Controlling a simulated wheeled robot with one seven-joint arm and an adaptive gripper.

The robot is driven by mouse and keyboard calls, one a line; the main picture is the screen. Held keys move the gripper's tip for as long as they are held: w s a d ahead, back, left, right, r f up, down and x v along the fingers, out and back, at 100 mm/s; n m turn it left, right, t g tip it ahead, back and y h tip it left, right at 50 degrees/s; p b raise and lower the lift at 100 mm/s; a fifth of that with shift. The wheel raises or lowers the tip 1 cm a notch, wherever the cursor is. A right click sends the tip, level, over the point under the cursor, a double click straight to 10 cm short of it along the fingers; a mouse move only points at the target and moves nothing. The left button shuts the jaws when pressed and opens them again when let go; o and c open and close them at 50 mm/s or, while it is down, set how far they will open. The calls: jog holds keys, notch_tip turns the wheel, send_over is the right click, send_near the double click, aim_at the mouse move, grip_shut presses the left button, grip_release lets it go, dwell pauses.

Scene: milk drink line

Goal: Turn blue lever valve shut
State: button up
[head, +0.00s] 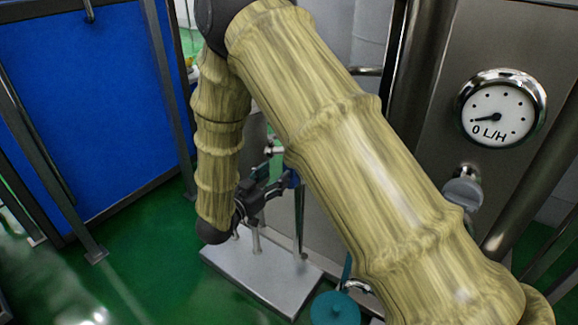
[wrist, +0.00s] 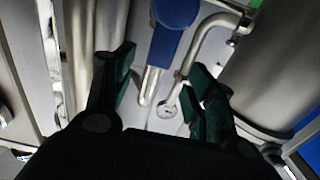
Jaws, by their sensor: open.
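The blue lever (wrist: 165,45) shows at the top centre of the wrist view, with a rounded blue end and a bare metal part below it. My gripper (wrist: 163,78) is open, with one dark finger on each side of the lever's line. No contact between the fingers and the lever is visible. In the head view, my gripper (head: 268,188) is low beside the steel unit, and a small blue part, likely the lever (head: 293,178), shows at its right. My arm hides much of the valve there.
A round dial (head: 500,115) marked L/H has its needle near 0. A teal round part (head: 335,308) is low in front. A grey base plate (head: 250,268) lies under my gripper. A bent metal pipe (wrist: 205,35) runs close to the right finger. Green floor lies open at left.

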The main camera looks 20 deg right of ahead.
jog(key=b+x, duration=0.1)
jog(key=x, duration=0.7)
jog(key=shift+w+d, duration=0.1)
grip_shut()
